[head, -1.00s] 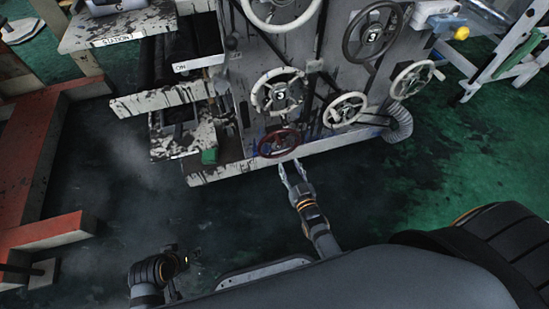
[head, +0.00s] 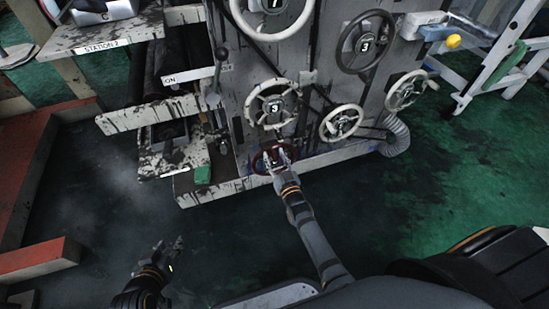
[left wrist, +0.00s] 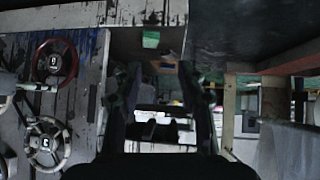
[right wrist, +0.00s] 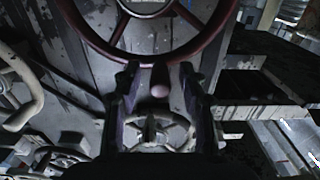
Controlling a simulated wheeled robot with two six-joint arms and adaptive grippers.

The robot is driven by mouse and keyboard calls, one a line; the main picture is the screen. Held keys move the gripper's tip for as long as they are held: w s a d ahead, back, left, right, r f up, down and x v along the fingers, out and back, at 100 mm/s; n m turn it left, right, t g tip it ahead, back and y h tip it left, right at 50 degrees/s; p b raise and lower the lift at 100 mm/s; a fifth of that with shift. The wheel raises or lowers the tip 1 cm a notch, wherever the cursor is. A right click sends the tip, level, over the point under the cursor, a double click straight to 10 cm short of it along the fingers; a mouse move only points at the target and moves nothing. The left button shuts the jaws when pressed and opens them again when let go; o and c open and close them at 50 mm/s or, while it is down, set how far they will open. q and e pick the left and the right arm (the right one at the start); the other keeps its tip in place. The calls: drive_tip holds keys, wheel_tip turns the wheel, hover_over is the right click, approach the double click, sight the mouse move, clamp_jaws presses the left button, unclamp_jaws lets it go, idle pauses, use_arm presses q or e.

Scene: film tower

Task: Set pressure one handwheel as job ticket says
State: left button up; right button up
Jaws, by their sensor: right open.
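A dark red handwheel (head: 262,160) sits low on the machine's front panel, partly hidden by my right gripper (head: 281,160). My left gripper (head: 176,245) is open, empty and apart from the machine. No job ticket is readable.
More handwheels surround the red one: a pale one (head: 255,107), another pale one (head: 325,127), a dark one (head: 346,50) and a pale right one (head: 393,96). A ribbed hose (head: 397,136) hangs at right. A shelf marked STATION 2 (head: 65,48) juts out left. Dark floor lies in front.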

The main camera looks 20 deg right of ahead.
use_arm(q)
drive_tip(key=shift+w+a+r+t, duration=0.1)
drive_tip(key=shift+w+r+t, duration=0.5)
drive_tip(key=shift+w+r, duration=0.5)
use_arm(e)
drive_tip(key=shift+w, duration=0.35)
clamp_jaws()
